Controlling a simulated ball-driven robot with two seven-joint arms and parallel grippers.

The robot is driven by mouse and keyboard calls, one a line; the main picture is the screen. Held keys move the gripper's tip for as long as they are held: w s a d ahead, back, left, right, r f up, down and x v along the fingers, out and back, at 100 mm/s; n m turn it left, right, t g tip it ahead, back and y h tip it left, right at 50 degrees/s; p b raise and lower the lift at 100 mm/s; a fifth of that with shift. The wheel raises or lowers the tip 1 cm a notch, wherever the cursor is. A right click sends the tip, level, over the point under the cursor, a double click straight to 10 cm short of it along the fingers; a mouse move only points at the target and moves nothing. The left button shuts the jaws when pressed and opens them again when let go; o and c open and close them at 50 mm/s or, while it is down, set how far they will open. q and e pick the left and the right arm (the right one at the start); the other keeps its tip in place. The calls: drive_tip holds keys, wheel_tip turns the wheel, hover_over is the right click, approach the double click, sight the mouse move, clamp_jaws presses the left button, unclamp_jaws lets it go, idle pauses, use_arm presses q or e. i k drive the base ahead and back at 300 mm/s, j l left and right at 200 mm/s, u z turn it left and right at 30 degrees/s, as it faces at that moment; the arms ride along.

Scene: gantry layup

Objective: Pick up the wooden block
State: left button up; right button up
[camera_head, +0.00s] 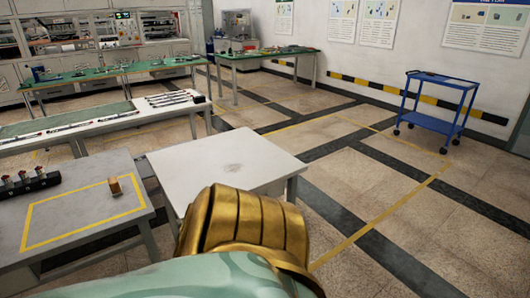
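The wooden block (115,186) is small and orange-brown. It stands on the grey table (150,207) at the left, near the right end of a yellow taped rectangle. Nothing holds it. A gold and pale green part of my own body fills the bottom middle of the view. No gripper fingers show, so neither gripper can be placed relative to the block.
A black rack (30,185) with several small red-topped items stands left of the block. An empty white table (225,160) is to the right. Green-topped benches (110,72) are behind. A blue cart (432,108) stands far right. Open floor lies between.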

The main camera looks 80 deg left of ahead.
sight(116, 190)
drive_tip(key=u, duration=3.9)
